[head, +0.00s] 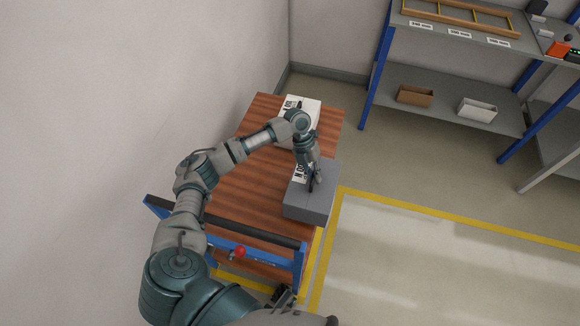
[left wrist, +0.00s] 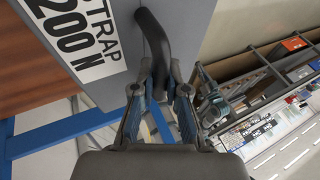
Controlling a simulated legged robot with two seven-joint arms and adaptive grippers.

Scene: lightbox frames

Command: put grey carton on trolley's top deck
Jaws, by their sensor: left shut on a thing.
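The grey carton (head: 318,205) is at the right side of the trolley's wood-brown top deck (head: 245,185) and reaches past its right edge. I cannot tell whether it rests on the deck or hangs just above it. My left gripper (head: 311,182) is over the carton, shut on its black strap handle. In the left wrist view the fingers (left wrist: 160,85) close around the strap (left wrist: 155,40), beside a white label on the carton's grey face (left wrist: 120,75). The gripper and arm hide part of the carton's top. My right gripper is not in view.
A white box (head: 312,104) stands at the deck's far end, partly behind my arm. The trolley's blue-framed handle (head: 255,236) with a red knob is at the near end. A wall is at left. Blue-posted shelving (head: 450,95) is at far right, with clear floor (head: 430,260) before it.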

